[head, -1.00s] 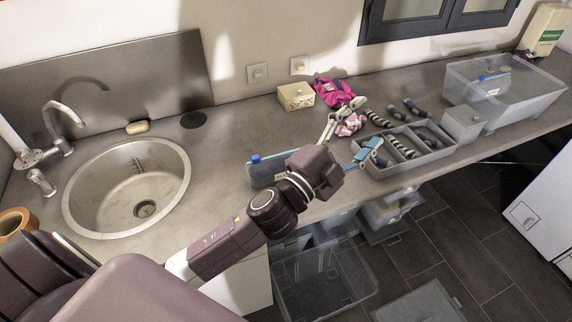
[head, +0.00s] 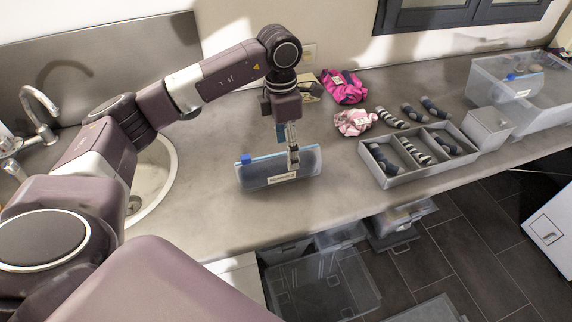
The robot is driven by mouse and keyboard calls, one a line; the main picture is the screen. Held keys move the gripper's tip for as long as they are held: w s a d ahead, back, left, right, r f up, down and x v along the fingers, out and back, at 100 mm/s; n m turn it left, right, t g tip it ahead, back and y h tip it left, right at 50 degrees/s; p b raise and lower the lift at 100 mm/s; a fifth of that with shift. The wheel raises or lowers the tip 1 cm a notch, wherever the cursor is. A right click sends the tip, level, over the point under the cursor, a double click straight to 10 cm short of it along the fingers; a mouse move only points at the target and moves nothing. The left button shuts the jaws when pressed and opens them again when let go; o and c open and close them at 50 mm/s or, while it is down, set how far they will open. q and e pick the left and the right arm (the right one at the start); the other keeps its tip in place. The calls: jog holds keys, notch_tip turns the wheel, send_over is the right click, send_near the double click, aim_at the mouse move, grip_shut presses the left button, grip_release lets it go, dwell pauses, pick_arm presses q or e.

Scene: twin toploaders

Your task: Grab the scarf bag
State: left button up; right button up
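A translucent blue-grey zip bag (head: 258,174) with a blue slider and a white label stands on the counter between the sink and the divided tray. Its label is too small to read, so I cannot confirm it is the scarf bag. My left gripper (head: 292,158) points down at the bag's upper edge, right of its middle, with a finger in front of the bag. The fingers are seen nearly edge-on, so whether they are closed on it is unclear. A similar bag with a blue slider (head: 516,84) is in the clear bin at right. My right gripper is out of view.
A grey divided tray (head: 392,181) holds rolled socks, with more socks behind it. Magenta cloth (head: 343,87) and pale pink cloth (head: 354,122) lie behind the bag. A grey lidded box (head: 487,127) and clear bin (head: 540,105) stand right. The sink (head: 158,185) is left.

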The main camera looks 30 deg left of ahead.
aim_at(277, 155)
pick_arm(q)
jog(key=shift+w+a+f+y, duration=0.3)
jog(key=shift+w+a+f, duration=0.4)
jog(key=shift+a+f, duration=0.1)
jog(key=shift+s+a+f, duration=0.1)
jog(key=shift+a+f, duration=0.15)
jog(key=shift+f, duration=0.15)
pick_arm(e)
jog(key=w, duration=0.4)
pick_arm(q)
jog(key=shift+s+f+p, duration=0.45)
jog(key=shift+s+p, duration=0.05)
jog(key=shift+s, duration=0.25)
jog(key=shift+w+a+f+p, duration=0.1)
jog(key=shift+a+f+p, duration=0.05)
jog(key=shift+f+p, duration=0.4)
jog(key=shift+a+f+p, duration=0.15)
jog(key=shift+f+p, duration=0.15)
jog(key=shift+f, duration=0.35)
jog(key=shift+w+f+p, duration=0.2)
jog(key=shift+f+p, duration=0.15)
jog(key=shift+f, duration=0.9)
jog(key=shift+s+f, duration=0.1)
jog(key=shift+f, duration=0.15)
jog(key=c, duration=1.4)
jog(key=shift+c, duration=1.3)
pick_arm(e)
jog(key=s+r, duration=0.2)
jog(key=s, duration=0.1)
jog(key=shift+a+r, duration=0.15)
